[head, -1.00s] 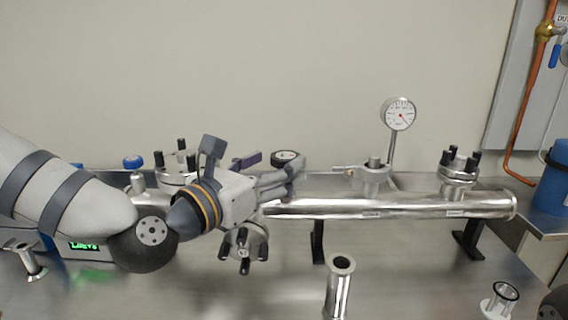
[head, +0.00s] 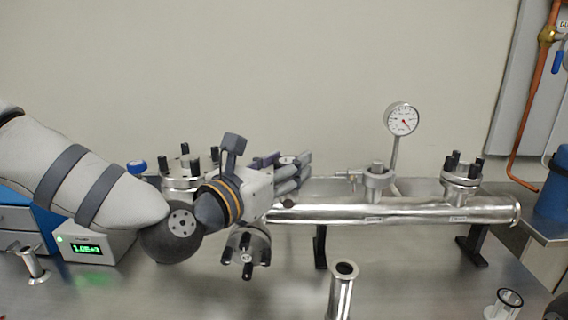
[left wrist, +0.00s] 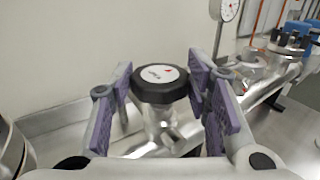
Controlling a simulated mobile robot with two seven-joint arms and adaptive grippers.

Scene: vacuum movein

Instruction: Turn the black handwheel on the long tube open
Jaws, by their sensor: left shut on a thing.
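The long shiny metal tube (head: 400,213) lies level across the bench on black supports. The black handwheel (left wrist: 160,85) has a pale cap with a small red mark and sits on a metal valve body, upright in the left wrist view. In the head view the handwheel (head: 288,160) is mostly hidden by my fingers. My left gripper (head: 296,172) reaches in from the left and is shut on the handwheel. In the left wrist view its purple pads stand on either side of the wheel. Pad contact on the left side is hard to judge. My right gripper is not in view.
A dial gauge (head: 402,118) rises on a thin stem right of the handwheel. Bolted flanges (head: 461,173) stand on the tube, and another (head: 246,252) faces forward below my gripper. A short open pipe (head: 341,290) stands in front. A display box (head: 95,247) is at left.

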